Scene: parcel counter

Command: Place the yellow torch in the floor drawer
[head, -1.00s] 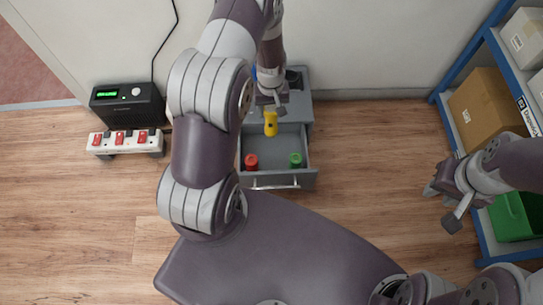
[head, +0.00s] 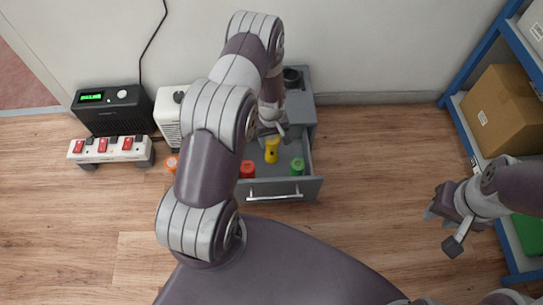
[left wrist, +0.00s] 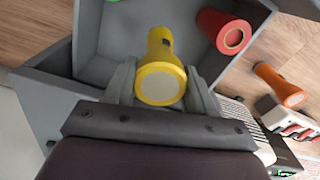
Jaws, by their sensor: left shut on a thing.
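The yellow torch (head: 272,152) is upright inside the open grey floor drawer (head: 290,188), between a red torch (head: 247,169) and a green torch (head: 298,165). My left gripper (head: 271,136) is above it, shut on its upper part. In the left wrist view the yellow torch (left wrist: 160,78) sits between both fingers (left wrist: 162,90), with the red torch (left wrist: 232,35) beside it. I cannot tell whether its lower end touches the drawer floor. My right gripper (head: 442,229) is open and empty over the floor at the right.
A power strip (head: 110,148), a black box with a green display (head: 112,108) and a white unit (head: 168,110) stand at left. A blue shelf (head: 457,120) with a cardboard box (head: 500,112) stands at right.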

